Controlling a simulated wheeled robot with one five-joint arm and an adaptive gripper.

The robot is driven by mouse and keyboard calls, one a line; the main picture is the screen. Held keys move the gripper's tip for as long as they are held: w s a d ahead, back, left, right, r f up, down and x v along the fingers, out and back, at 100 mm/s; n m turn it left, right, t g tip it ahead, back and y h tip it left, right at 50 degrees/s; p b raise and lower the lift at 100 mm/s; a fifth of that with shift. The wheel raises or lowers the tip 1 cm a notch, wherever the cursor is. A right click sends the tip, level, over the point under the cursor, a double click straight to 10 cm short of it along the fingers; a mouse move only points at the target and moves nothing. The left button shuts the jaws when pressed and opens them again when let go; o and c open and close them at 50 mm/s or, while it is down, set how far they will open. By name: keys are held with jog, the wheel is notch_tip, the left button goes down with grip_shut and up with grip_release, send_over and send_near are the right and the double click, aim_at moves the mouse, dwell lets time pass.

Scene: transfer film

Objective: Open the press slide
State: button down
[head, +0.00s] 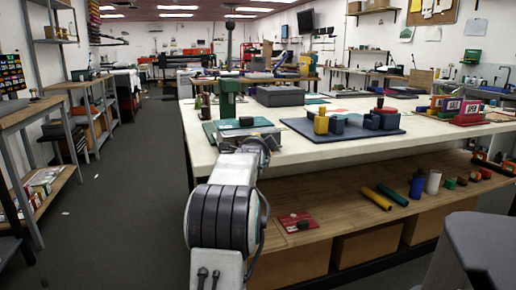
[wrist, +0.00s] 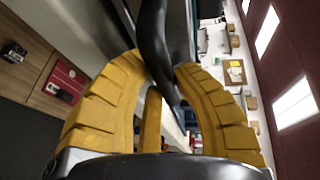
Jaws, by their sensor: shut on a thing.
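A green press (head: 228,98) with a tall dark lever stands near the left end of the white-topped bench, on a teal base plate (head: 211,129). A dark slab (head: 240,132) lies in front of it. My gripper's yellow fingers (wrist: 158,72) are closed around a dark curved handle (wrist: 152,35) in the wrist view. In the head view, my arm reaches to the bench's front edge by the slab and hides the fingers and the handle. I cannot tell how far the slide is out.
A blue board with a yellow block (head: 321,122) and blue blocks lies to the right on the bench top (head: 290,153). A wooden shelf below holds rolls and a red card (head: 297,221), also in the wrist view (wrist: 65,82).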

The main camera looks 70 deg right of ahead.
jog(key=shift+w+d, duration=0.1)
jog(key=shift+d, duration=0.05)
jog(key=c, duration=0.9)
grip_release()
jog(key=shift+c, duration=0.2)
jog(key=v, duration=1.2)
